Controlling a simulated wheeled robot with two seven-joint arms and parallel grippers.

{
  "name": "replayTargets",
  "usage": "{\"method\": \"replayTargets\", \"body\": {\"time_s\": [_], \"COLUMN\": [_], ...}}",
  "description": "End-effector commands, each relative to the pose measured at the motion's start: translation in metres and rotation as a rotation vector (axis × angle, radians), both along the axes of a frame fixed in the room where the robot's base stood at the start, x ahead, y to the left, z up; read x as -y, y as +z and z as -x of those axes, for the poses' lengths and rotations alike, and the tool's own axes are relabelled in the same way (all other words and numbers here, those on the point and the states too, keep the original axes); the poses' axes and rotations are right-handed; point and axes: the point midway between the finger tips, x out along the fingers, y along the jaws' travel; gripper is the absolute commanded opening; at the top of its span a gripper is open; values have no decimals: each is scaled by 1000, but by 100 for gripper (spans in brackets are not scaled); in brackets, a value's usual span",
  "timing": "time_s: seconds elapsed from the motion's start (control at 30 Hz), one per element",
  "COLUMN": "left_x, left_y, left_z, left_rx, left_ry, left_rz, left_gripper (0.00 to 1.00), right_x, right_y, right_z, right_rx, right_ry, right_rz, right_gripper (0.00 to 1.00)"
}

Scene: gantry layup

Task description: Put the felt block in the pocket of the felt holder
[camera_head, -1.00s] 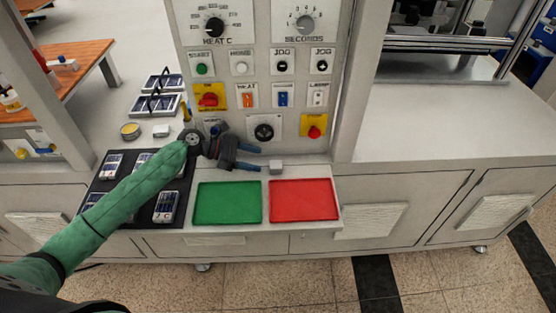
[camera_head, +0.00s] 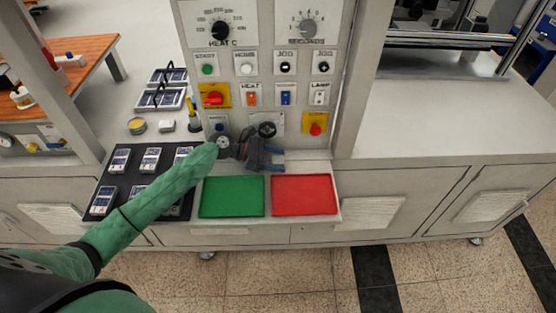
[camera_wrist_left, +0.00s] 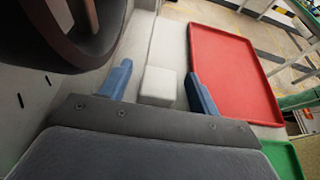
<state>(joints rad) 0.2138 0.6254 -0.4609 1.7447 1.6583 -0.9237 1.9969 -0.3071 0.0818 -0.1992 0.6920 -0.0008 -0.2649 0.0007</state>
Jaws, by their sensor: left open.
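A small off-white block (camera_wrist_left: 158,86), which looks like the felt block, lies on the pale ledge beside the red tray in the left wrist view. My left gripper (camera_wrist_left: 160,85) is open, with one blue finger on each side of the block and a gap to each. In the head view my left gripper (camera_head: 279,160) is low in front of the control panel, above the back edge of the trays, and the block is hard to make out there. I cannot pick out the felt holder for certain; a small white piece (camera_head: 167,126) stands on the bench at the left. My right gripper is not in view.
A green tray (camera_head: 232,197) and a red tray (camera_head: 304,196) lie side by side on the front ledge. A dark mat (camera_head: 125,190) with several small devices is at the left. The control panel (camera_head: 265,65) rises behind the gripper. A yellow tin (camera_head: 137,126) stands on the bench.

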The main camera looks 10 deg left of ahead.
Motion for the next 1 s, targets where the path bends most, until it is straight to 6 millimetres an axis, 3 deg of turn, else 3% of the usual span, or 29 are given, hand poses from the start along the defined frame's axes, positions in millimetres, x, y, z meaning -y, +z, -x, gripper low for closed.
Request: {"method": "replayTargets", "body": {"time_s": [0.23,0.47,0.57,0.9,1.0], "left_x": [1,0,0,2,5], "left_y": [-1,-1,0,4,12], "left_z": [0,0,0,6,15], "left_rx": [0,0,0,1,3], "left_ry": [0,0,0,0,-2], "left_rz": [0,0,0,-1,-2], "left_gripper": [62,17,11,11,11], "right_x": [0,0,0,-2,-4], "right_y": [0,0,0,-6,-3], "right_z": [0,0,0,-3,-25], "right_rx": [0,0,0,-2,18], "right_ry": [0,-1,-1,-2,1], "right_rz": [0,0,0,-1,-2], "right_gripper": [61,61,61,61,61]}}
